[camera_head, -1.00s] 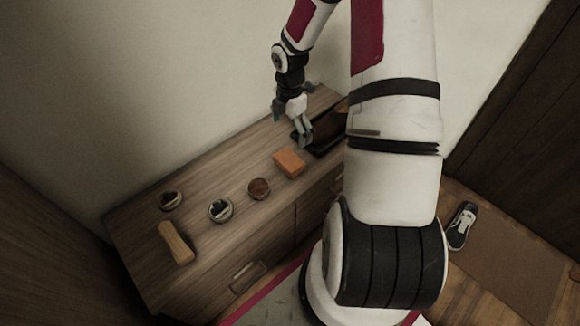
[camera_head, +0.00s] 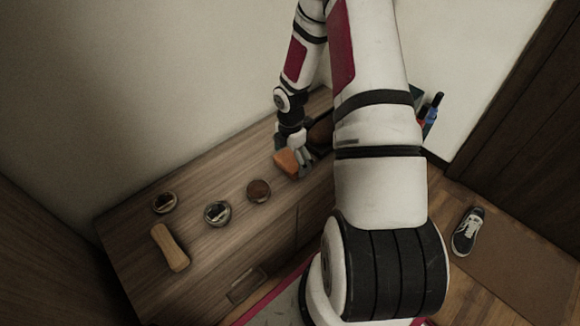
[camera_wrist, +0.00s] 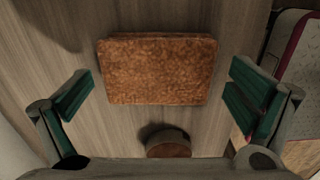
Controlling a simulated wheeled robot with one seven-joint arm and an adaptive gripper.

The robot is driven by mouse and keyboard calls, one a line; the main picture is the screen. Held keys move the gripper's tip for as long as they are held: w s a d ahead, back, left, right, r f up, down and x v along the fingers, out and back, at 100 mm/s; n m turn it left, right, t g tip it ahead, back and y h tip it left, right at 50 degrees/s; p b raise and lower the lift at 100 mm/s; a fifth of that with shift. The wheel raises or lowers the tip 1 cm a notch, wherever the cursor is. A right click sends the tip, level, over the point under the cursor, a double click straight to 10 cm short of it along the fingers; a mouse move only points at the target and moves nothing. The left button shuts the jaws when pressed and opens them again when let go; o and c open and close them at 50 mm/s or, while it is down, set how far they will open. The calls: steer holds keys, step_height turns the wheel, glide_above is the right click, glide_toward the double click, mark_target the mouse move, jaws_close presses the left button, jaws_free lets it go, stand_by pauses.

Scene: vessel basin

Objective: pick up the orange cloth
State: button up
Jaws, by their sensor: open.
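The orange cloth (camera_head: 286,161) is a thick folded block on the wooden cabinet top. In the wrist view the cloth (camera_wrist: 156,69) lies flat and centred between and ahead of the two fingers. My gripper (camera_head: 298,168) is at the cloth's right side in the head view and hides part of it. In the wrist view my gripper (camera_wrist: 160,95) is open, with a green-padded finger on each side and gaps between the pads and the cloth. Whether the fingertips are at the cloth's height I cannot tell.
A round brown tin (camera_head: 258,190) stands near the cloth and also shows in the wrist view (camera_wrist: 168,144). Two more round tins (camera_head: 217,213) (camera_head: 164,202) and a wooden brush (camera_head: 170,247) are farther left. A dark tray (camera_head: 321,131) is behind my gripper. A shoe (camera_head: 467,232) is on the floor.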

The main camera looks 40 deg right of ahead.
mark_target(291, 161)
steer(key=shift+f, duration=0.6)
steer(key=shift+r, duration=0.1)
steer(key=c, duration=0.9)
steer(key=shift+o, duration=0.2)
steer(key=shift+r, duration=0.45)
step_height(291, 161, up, 3)
steer(key=shift+s+r+p, duration=0.1)
steer(key=shift+p, duration=0.85)
steer(key=s+a, duration=0.2)
steer(key=s, duration=0.5)
steer(key=s+a+p, duration=0.1)
steer(key=s+a, duration=0.1)
steer(key=s, duration=0.6)
steer(key=shift+a+r, duration=0.35)
steer(key=shift+r, duration=0.1)
